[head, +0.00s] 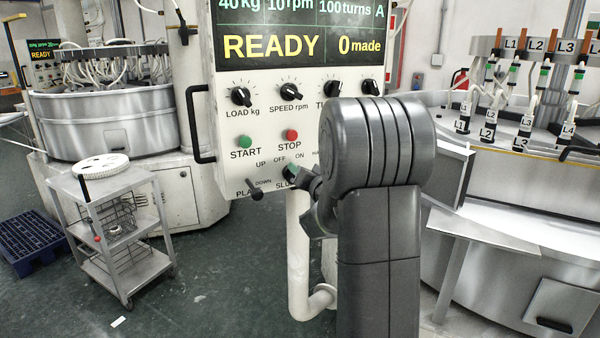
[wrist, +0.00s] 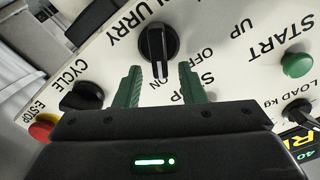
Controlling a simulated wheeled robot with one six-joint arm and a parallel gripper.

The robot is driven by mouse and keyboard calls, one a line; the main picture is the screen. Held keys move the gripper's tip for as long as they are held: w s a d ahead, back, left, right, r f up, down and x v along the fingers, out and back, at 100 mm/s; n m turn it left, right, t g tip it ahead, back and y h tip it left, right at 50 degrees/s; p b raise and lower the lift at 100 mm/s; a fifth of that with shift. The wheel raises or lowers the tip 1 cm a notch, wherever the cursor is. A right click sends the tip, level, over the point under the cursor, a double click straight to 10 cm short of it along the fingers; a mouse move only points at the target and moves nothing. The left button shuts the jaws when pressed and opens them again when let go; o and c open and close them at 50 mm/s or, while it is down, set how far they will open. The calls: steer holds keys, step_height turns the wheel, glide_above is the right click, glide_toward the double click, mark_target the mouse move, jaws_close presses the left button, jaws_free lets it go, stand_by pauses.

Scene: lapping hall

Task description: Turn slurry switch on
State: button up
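The black slurry switch (wrist: 157,43) shows in the wrist view on the white panel, which appears upside down there. Its white pointer line faces down the picture, between my fingers, and seems to lie nearer the ON label than the OFF one; the label is partly covered. My gripper (wrist: 160,72) is open, with one green finger on each side of the switch's lower end. Contact cannot be made out.
The panel (head: 225,100) carries knobs, a green START (head: 245,142), a red STOP (head: 291,135) and a plate lever (head: 257,190). The CYCLE knob (wrist: 88,95) and red E-STOP (wrist: 44,127) are close by in the wrist view. A metal trolley (head: 110,170) stands left.

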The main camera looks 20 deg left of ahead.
steer(key=b+v, duration=0.2)
steer(key=v, duration=1.1)
steer(key=p+x, duration=0.2)
steer(key=x, duration=1.1)
steer(key=shift+w+a, duration=0.2)
steer(key=shift+a, duration=0.1)
steer(key=s+d+n+b, duration=0.2)
steer(key=s+d+n, duration=0.4)
steer(key=s+d, duration=0.2)
steer(key=shift+s+d+r, duration=0.15)
steer(key=shift+s+d, duration=0.25)
steer(key=shift+d, duration=0.05)
stand_by(1.8)
